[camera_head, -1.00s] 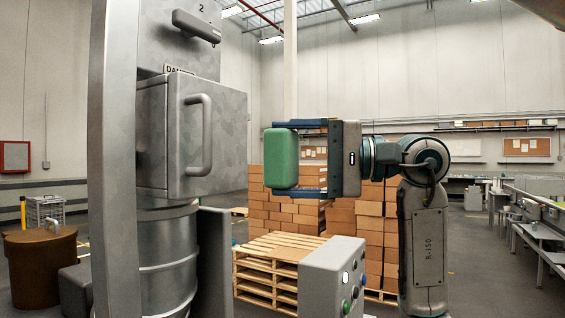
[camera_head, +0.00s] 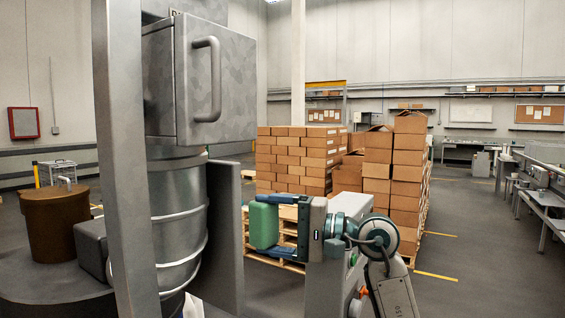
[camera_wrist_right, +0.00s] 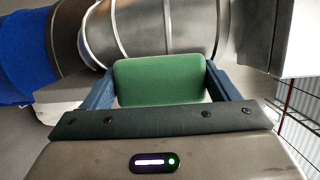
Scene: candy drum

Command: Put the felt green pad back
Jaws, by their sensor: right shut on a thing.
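The felt green pad (camera_head: 264,226) is a rounded green block held between the two blue fingers of my right gripper (camera_head: 275,224). In the head view it is low, to the right of the steel drum (camera_head: 178,220) and apart from it. In the right wrist view the green pad (camera_wrist_right: 160,80) fills the gap between the fingers of my right gripper (camera_wrist_right: 160,88), with the drum (camera_wrist_right: 155,25) beyond it. My left gripper is not in view.
A grey box with a handle (camera_head: 212,85) sits above the drum. A grey post (camera_head: 125,160) and upright panel (camera_head: 225,235) stand close to it. A brown lidded tub (camera_head: 57,225) is at left. Stacked cartons (camera_head: 395,175) stand behind my right arm. Open floor lies at right.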

